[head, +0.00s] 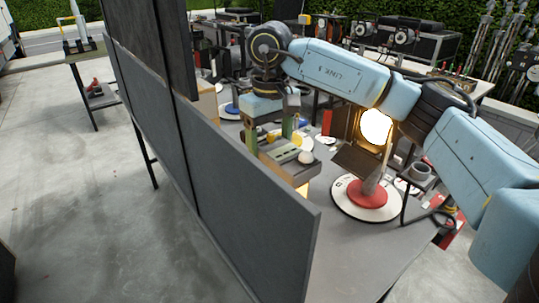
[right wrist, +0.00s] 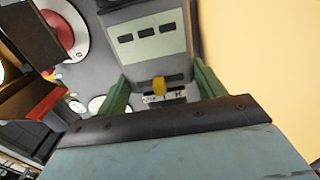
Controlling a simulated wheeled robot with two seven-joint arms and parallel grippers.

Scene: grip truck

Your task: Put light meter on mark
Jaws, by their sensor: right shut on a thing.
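My right gripper (head: 269,138) reaches down from the right arm, behind the dark panel. Its two green fingers also show in the right wrist view (right wrist: 160,88). No mark can be made out for certain. My left gripper is not in view.
A tall dark panel (head: 205,190) stands along the table's left side. A lit lamp (head: 376,128) stands right of my gripper, near a white disc with a red centre (head: 340,199). The grey tabletop (head: 345,255) is clear at the front.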

